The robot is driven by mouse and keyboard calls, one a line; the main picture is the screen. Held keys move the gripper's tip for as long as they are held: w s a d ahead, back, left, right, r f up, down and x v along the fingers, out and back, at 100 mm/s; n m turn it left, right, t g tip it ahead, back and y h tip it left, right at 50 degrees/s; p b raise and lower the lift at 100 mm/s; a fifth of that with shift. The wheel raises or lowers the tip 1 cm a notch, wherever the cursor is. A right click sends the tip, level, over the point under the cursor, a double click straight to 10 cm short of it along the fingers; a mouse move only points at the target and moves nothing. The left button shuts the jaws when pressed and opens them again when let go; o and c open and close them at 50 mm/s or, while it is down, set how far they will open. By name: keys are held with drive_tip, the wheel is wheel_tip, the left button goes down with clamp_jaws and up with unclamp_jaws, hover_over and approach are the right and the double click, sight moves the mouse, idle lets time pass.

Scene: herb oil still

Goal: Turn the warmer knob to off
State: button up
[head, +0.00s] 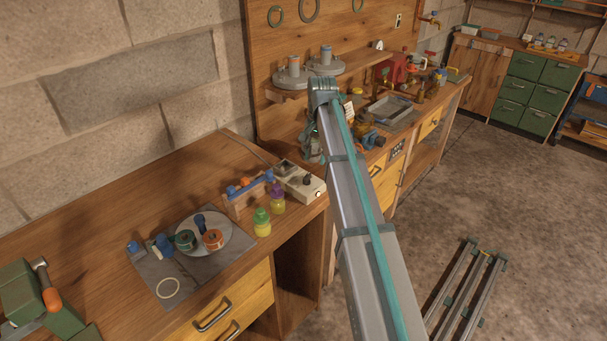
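A small cream box (298,184) with a dark knob (307,180) on top stands on the near wooden bench, close to its right end. It looks like the warmer, with a small light at its front corner; the knob's setting is too small to read. My arm rises from the bottom of the head view to a joint above and behind the box. Grey parts of my arm show below that joint, beyond the box. My gripper's fingers cannot be made out, so I cannot tell whether they are open or touching anything.
A blue-topped wooden rack (248,188), a green-capped bottle (262,224) and a purple-capped bottle (277,198) stand left of the box. A round grey plate (226,252) holds spools. A metal tray (390,111) lies on the far bench. The bench's left rear is clear.

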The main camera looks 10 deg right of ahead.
sight(307, 176)
drive_tip(key=a+r, duration=0.3)
drive_tip(key=shift+h, duration=0.3)
drive_tip(key=f+p, duration=0.1)
drive_tip(key=f, duration=0.5)
drive_tip(key=f+p, duration=0.1)
drive_tip(key=f, duration=0.3)
drive_tip(key=shift+s+f+p, duration=0.1)
drive_tip(key=shift+s+p, duration=0.2)
clamp_jaws()
